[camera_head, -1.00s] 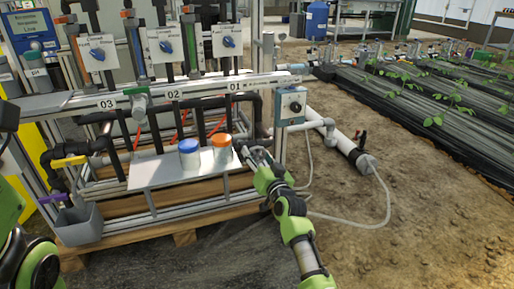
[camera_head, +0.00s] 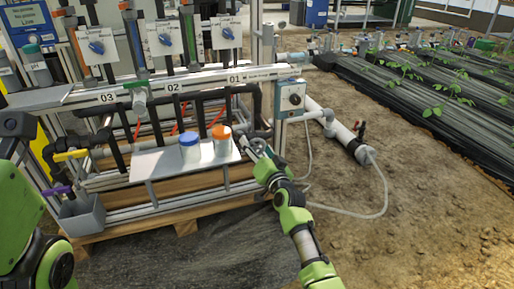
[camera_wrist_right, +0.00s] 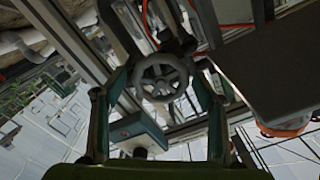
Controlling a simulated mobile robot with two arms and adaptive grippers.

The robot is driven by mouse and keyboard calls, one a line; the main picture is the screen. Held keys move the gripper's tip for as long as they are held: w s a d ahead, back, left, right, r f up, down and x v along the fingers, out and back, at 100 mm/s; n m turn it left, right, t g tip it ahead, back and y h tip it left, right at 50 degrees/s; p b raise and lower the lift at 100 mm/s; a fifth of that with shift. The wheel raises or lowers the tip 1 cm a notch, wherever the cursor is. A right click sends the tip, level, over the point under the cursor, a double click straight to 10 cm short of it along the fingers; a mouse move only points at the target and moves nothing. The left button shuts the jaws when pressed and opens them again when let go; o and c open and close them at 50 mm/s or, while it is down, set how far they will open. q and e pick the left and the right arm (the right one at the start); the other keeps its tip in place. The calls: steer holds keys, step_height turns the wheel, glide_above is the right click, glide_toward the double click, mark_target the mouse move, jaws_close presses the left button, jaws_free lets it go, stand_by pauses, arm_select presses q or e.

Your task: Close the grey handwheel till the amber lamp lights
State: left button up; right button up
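The grey handwheel (camera_wrist_right: 160,77) shows face-on in the middle of the right wrist view, a spoked ring on a pipe. My right gripper (camera_wrist_right: 160,98) is open, with one finger at each side of the wheel; I cannot tell whether they touch it. In the head view my right gripper (camera_head: 257,150) reaches in low at the right end of the skid, and the handwheel cannot be made out there. I cannot make out an amber lamp. My left arm (camera_head: 25,230) shows at the left edge, but its fingers do not.
A metal shelf (camera_head: 165,165) with a blue-capped jar (camera_head: 190,150) and an orange-capped jar (camera_head: 222,142) is just left of my right gripper. Pipes surround the wheel. Bare soil (camera_head: 430,210) lies open to the right.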

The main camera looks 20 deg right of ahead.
steer(key=shift+s, duration=0.1)
steer(key=s, duration=1.2)
steer(key=shift+d, duration=0.2)
steer(key=shift+w, duration=0.1)
stand_by(2.1)
